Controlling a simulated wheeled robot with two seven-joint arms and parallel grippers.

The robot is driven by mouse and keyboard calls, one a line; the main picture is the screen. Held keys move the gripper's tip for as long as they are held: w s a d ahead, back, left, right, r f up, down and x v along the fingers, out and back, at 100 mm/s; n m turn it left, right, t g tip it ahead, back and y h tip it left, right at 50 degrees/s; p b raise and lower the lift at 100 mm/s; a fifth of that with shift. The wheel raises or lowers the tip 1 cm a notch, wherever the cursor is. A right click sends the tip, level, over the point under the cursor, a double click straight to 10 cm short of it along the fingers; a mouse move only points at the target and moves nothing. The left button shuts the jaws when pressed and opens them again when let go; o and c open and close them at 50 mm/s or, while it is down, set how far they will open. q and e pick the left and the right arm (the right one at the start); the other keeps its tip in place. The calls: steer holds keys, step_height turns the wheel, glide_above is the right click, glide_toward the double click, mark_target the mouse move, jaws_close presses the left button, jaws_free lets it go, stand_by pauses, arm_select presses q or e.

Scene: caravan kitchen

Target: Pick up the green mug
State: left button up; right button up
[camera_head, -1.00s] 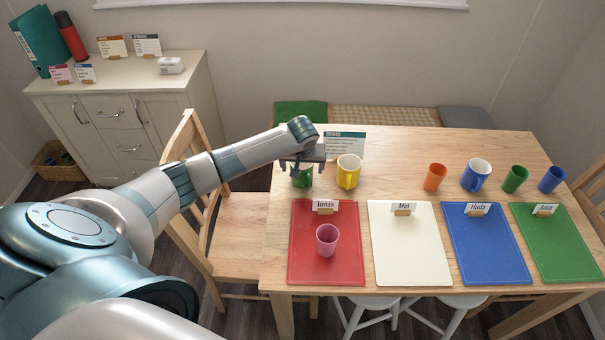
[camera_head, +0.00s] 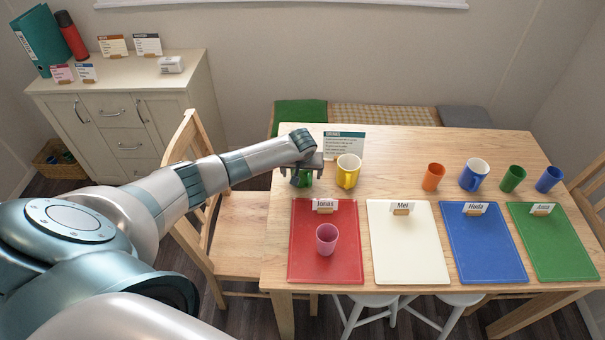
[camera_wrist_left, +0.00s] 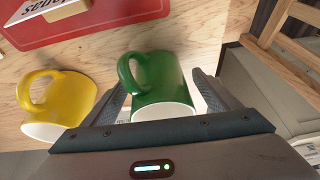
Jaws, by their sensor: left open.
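The green mug (camera_head: 303,179) stands at the left back of the wooden table, partly hidden beneath my left gripper (camera_head: 301,173). In the left wrist view the green mug (camera_wrist_left: 158,86) lies between the two open fingers of my left gripper (camera_wrist_left: 161,92), with its handle toward the upper left. The fingers are on either side of the mug; I cannot tell whether either touches it. My right gripper is not in view.
A yellow mug (camera_head: 348,171) stands close to the right of the green mug. A drinks card (camera_head: 345,143) stands behind. A red mat (camera_head: 344,262) with a pink cup (camera_head: 327,239) lies in front. Orange, blue and green cups stand farther right.

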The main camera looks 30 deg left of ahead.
arm_select(q)
steer(key=c, duration=1.4)
steer(key=shift+o, duration=0.2)
steer(key=shift+r, duration=0.15)
step_height(320, 180, up, 10)
steer(key=b, duration=0.2)
